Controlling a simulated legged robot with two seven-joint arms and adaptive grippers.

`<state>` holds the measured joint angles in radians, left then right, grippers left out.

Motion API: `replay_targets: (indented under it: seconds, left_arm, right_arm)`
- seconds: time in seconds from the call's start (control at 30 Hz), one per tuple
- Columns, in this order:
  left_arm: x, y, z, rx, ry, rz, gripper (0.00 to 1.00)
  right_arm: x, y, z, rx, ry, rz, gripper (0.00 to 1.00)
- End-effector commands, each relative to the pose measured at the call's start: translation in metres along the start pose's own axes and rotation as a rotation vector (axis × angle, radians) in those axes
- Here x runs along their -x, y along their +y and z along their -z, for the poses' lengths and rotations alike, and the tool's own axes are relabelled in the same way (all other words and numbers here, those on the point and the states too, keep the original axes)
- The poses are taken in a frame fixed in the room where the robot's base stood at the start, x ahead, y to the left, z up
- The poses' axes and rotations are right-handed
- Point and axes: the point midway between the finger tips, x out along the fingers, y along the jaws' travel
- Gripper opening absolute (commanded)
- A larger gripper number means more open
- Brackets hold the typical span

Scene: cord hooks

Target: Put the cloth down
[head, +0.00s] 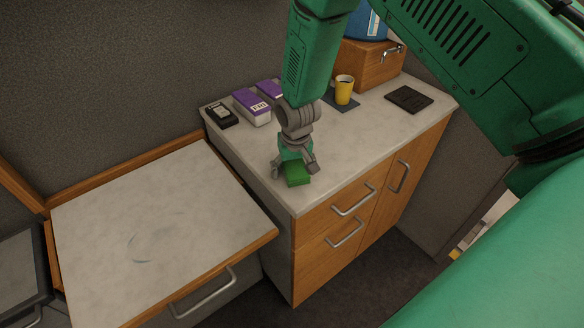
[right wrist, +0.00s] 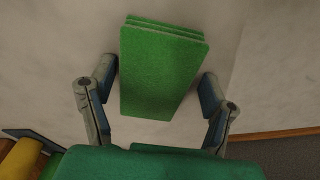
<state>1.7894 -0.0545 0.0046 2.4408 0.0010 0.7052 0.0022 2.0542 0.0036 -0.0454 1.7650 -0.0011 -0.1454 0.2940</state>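The cloth (head: 297,175) is a green folded block on the pale counter top, near its front left corner. In the right wrist view the cloth (right wrist: 160,75) shows its layered far edge and seems to lie flat on the counter. My right gripper (head: 294,169) is directly above it, pointing down. In the right wrist view my right gripper (right wrist: 157,80) has its two fingers spread, one on each side of the cloth, with a small gap at the left; contact at the right is hard to tell. My left gripper is not in view.
On the counter (head: 350,135) stand purple boxes (head: 252,107), a black device (head: 221,116), a yellow mug (head: 344,90), a wooden box (head: 372,62) and a dark flat pad (head: 408,99). A lower worktop (head: 160,220) with a faint ring mark is at the left, bare.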

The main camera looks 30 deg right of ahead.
Motion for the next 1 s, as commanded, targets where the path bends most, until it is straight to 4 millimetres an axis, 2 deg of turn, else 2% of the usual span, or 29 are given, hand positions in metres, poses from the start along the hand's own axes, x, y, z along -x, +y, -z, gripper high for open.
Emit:
replay_targets:
  seconds: [0.37, 0.53, 0.67, 1.0]
  left_arm:
    - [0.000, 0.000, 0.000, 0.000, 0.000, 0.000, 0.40]
    - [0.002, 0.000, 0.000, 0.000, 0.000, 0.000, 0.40]
    - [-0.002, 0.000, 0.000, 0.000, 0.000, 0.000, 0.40]
    - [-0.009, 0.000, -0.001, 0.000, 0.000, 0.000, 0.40]
  right_arm:
    - [-0.001, 0.001, -0.001, 0.000, -0.003, -0.002, 0.71]
    - [0.009, 0.001, 0.001, 0.000, 0.000, -0.002, 0.71]
    - [0.031, 0.001, 0.001, -0.001, 0.002, -0.001, 0.71]
    - [0.102, 0.000, 0.001, 0.000, 0.004, 0.000, 0.71]
